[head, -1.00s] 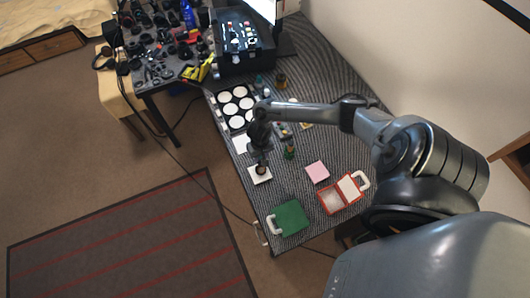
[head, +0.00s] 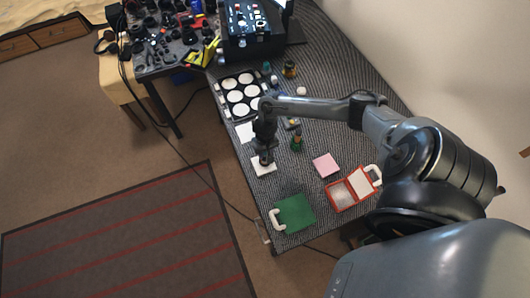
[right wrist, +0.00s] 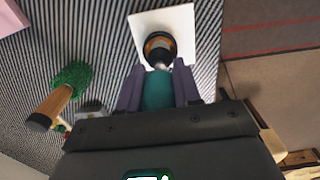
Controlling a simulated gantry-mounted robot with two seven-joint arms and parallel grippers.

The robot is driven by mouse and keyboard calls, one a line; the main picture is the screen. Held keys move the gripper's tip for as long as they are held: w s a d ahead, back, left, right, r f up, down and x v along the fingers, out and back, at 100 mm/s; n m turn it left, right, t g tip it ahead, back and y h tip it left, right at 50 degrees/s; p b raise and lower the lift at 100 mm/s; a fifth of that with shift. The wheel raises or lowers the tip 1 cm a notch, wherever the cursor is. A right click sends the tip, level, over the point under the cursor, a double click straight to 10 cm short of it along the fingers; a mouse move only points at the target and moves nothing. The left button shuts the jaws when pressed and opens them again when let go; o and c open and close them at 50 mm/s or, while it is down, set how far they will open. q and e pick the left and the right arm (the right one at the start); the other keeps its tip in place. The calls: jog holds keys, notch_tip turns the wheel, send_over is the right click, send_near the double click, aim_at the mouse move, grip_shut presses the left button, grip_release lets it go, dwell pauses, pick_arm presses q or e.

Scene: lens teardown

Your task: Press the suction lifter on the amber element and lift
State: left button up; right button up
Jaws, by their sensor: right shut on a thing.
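My right gripper (head: 265,160) is over the white pad (head: 263,169) near the table's left edge. In the right wrist view its two fingers (right wrist: 158,92) are shut on the teal bulb of the suction lifter (right wrist: 157,90). The lifter's pale tip points at a dark round barrel with an amber element (right wrist: 158,44) in its opening. The barrel sits on the white pad (right wrist: 183,20). I cannot tell whether the tip touches the amber element. In the head view the gripper hides the barrel and lifter. My left gripper is not in view.
A green-bristled brush (right wrist: 70,78) with a wooden handle stands beside the gripper.

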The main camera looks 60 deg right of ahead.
jog(key=shift+f, duration=0.35)
jog(key=shift+p, duration=0.35)
dwell(0.6)
dwell(0.5)
jog(key=shift+f, duration=0.25)
dwell(0.5)
jog(key=shift+f, duration=0.35)
dwell(1.0)
jog(key=shift+p, duration=0.3)
dwell(0.6)
jog(key=shift+f, duration=0.1)
dwell(0.4)
